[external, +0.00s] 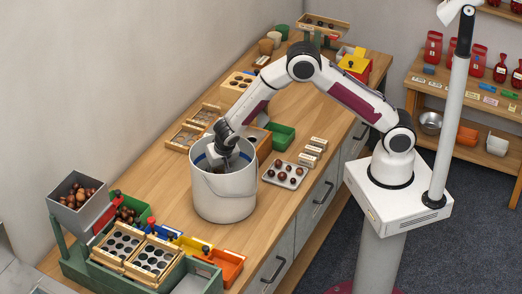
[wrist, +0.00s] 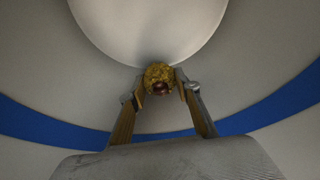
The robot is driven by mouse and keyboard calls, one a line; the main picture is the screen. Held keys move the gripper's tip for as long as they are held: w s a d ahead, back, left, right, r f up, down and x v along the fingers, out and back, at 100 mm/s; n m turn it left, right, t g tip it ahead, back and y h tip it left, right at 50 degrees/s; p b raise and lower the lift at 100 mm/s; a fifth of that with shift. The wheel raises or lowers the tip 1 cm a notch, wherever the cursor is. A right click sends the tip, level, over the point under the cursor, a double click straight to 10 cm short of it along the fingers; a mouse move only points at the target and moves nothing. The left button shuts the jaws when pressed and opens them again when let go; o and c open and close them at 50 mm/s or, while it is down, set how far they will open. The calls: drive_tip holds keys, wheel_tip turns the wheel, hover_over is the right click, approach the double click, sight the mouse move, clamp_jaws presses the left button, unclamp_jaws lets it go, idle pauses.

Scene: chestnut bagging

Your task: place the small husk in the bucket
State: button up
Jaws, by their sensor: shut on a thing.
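The small husk (wrist: 159,76) is a yellow-brown, rough ball with a dark brown spot on its lower side. My gripper (wrist: 160,84) is shut on it, with one fingertip against each side. In the external view, the white bucket (external: 223,191) stands upright on the wooden bench, and my gripper reaches down inside its mouth. The gripper's tips and the husk are hidden there by the bucket wall. In the wrist view, the bucket's grey inner wall and blue band (wrist: 40,124) surround the gripper, and the paler round area (wrist: 150,28) lies beyond the husk.
A tray of chestnuts (external: 285,174) stands right of the bucket, with a green bin (external: 281,136) behind it. Wooden boxes lie behind the bucket. A green sorting stand (external: 135,248) with a grey hopper (external: 78,203) and coloured bins fills the near end of the bench (external: 158,188).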

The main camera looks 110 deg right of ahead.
sight(216, 169)
drive_tip(key=shift+f, duration=1.8)
drive_tip(key=shift+f, duration=0.15)
drive_tip(key=o, duration=1.1)
drive_tip(key=shift+c, duration=0.2)
drive_tip(key=shift+a+r, duration=0.2)
drive_tip(key=shift+r, duration=0.45)
drive_tip(key=shift+a+r, duration=0.2)
drive_tip(key=shift+r, duration=2)
drive_tip(key=shift+a+r, duration=0.15)
drive_tip(key=shift+r, duration=2.05)
